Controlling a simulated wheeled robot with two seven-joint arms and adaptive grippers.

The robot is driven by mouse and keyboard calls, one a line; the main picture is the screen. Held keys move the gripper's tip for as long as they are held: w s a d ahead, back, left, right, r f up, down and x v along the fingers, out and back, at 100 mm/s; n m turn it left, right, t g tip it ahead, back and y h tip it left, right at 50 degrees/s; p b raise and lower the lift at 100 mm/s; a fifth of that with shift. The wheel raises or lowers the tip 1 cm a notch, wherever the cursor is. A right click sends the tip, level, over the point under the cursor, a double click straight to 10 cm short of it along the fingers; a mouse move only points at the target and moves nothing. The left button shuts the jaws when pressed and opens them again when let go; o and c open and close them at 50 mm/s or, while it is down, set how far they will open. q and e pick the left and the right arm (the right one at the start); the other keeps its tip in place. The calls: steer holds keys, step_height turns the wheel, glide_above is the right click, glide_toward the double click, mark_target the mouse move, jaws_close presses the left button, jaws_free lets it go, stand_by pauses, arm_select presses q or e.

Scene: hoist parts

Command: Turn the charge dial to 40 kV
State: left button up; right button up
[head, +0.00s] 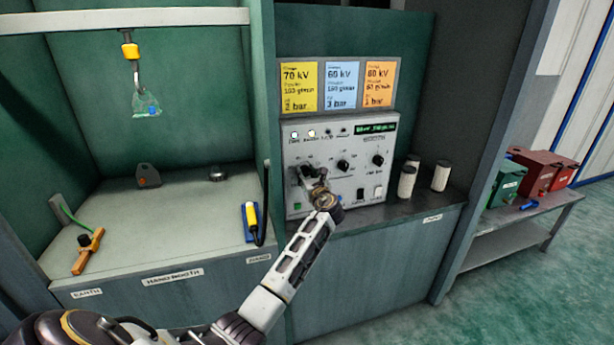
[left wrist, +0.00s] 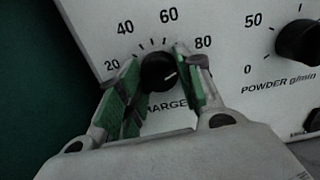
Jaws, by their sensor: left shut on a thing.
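The charge dial (left wrist: 158,72) is a black round knob on the white control unit (head: 376,200). In the left wrist view its printed scale reads 20, 40, 60 and 80, and a pale pointer mark lies on the knob's right side, roughly toward 80. My left gripper (head: 312,180) reaches the lower left of the panel. In the left wrist view its two green-padded fingers (left wrist: 157,80) stand on either side of the dial, shut on it. The fingers cover part of the "CHARGE" label. My right gripper is in no view.
The powder dial (left wrist: 298,42) sits right of the charge dial. Yellow (head: 299,87), blue (head: 342,84) and orange (head: 379,83) cards hang above the unit. White cylinders (head: 407,181) stand at its right. A hook (head: 137,75) hangs in the booth at left.

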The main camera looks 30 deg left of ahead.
arm_select(q)
steer(key=shift+n, duration=2.1)
steer(key=shift+n+b, duration=0.45)
steer(key=shift+n, duration=0.25)
steer(key=shift+f+n, duration=0.1)
steer(key=shift+n, duration=0.7)
steer(key=shift+n+b, duration=0.4)
steer(key=shift+b, duration=0.05)
steer(key=n+b, duration=0.4)
steer(key=n, duration=0.3)
steer(key=shift+n+b, duration=0.4)
steer(key=shift+n, duration=0.2)
steer(key=shift+n+b, duration=0.45)
steer(key=shift+n, duration=0.15)
steer(key=shift+n+b, duration=0.35)
steer(key=shift+n, duration=0.25)
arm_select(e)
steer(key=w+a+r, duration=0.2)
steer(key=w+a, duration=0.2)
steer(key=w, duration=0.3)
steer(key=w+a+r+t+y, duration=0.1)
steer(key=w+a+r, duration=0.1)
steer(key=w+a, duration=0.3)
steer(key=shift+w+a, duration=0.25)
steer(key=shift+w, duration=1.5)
